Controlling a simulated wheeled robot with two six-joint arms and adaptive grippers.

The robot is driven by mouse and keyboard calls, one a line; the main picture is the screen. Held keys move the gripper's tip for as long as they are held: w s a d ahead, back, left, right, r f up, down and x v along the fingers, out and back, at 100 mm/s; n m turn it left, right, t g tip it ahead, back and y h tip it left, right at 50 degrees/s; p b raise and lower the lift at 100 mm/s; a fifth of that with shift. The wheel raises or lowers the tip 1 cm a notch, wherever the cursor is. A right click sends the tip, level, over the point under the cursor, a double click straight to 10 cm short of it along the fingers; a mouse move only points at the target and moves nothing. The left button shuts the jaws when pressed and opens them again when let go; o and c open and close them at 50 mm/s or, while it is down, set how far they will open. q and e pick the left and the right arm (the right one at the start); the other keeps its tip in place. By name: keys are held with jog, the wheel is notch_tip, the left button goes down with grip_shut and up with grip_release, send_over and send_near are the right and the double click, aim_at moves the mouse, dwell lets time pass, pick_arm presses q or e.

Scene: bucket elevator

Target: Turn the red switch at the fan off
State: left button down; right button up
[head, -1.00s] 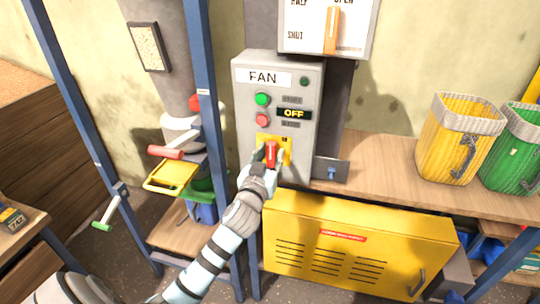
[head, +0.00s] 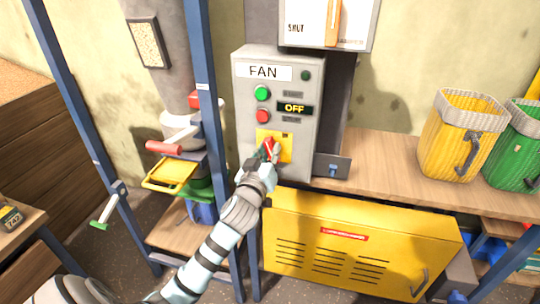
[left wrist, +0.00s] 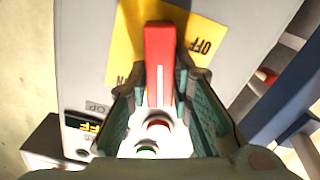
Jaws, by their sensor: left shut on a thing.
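The grey fan box (head: 302,150) has a FAN label, a green button (head: 261,93), a red button (head: 262,116) and a display (head: 295,108) reading OFF. The red switch (head: 268,146) sits on a yellow plate (head: 284,145) low on the box, partly hidden by my fingers. My left gripper (head: 269,153) is shut on it. In the left wrist view, the red switch (left wrist: 160,60) stands between both fingers, with a white line on it. The plate there shows OFF at the upper right and ON at the lower left. My right gripper is out of view.
Blue posts (head: 210,120) stand just left of the box. A yellow slatted cabinet (head: 340,250) is below it. A wooden shelf (head: 390,180) on the right holds yellow (head: 452,140) and green (head: 515,160) buckets. A red-handled crank (head: 165,147) is at the left.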

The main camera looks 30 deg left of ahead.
pick_arm(q)
jog(key=n+b, duration=0.1)
jog(key=n, duration=0.2)
jog(key=shift+a+f+n+b, duration=0.1)
jog(key=shift+f+n+b, duration=0.05)
jog(key=shift+n+b, duration=0.15)
jog(key=n+b, duration=0.1)
jog(key=n, duration=0.2)
jog(key=shift+f+n, duration=0.1)
jog(key=shift+n, duration=0.2)
jog(key=n+b, duration=0.2)
jog(key=n, duration=0.1)
jog(key=shift+a+f+n, duration=0.1)
jog(key=shift+n, duration=0.2)
jog(key=shift+n+b, duration=0.5)
jog(key=shift+n, duration=1.1)
jog(key=c, duration=1.4)
grip_release()
jog(key=shift+s, duration=0.1)
jog(key=shift+c, duration=0.2)
